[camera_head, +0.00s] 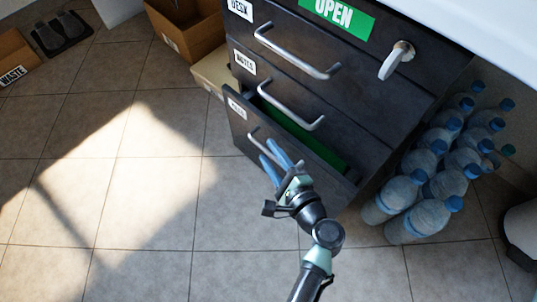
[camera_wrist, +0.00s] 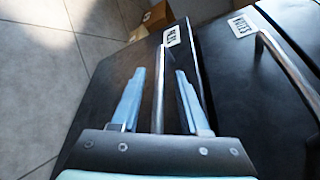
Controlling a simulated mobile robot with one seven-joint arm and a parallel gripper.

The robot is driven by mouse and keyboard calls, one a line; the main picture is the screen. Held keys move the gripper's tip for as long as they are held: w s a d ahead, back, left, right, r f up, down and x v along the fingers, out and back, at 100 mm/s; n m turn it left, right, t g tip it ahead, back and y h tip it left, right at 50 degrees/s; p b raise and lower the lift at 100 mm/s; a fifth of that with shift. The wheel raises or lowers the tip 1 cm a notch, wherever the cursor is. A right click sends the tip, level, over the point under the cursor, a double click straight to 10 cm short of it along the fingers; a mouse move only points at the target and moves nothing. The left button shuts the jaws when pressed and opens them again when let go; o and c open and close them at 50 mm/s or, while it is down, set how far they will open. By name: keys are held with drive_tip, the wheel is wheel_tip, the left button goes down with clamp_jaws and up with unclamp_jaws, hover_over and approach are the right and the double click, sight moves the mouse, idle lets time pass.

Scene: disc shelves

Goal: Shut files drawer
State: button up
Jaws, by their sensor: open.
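The files drawer (camera_head: 322,183) is the bottom drawer of the dark cabinet and stands partly pulled out, with green showing inside. Its white label also shows in the wrist view (camera_wrist: 172,37). My gripper (camera_head: 272,150) is at this drawer's front, its blue fingers open. In the wrist view the drawer's silver handle (camera_wrist: 159,85) runs lengthwise between the two spread fingers of my gripper (camera_wrist: 160,72). I cannot tell whether either finger touches the handle or the drawer front. Part of the handle is hidden behind the fingers in the head view.
The notes drawer (camera_head: 272,80) and desk drawer (camera_head: 300,37) above look shut. A key (camera_head: 396,60) sticks out at the top right. Several water bottles (camera_head: 423,215) stand right of the cabinet. Boxes (camera_head: 187,27) stand behind left.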

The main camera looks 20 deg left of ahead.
drive_tip(key=shift+w+a+f, duration=0.15)
drive_tip(key=shift+w+a, duration=0.25)
drive_tip(key=shift+a, duration=0.1)
clamp_jaws()
idle(1.2)
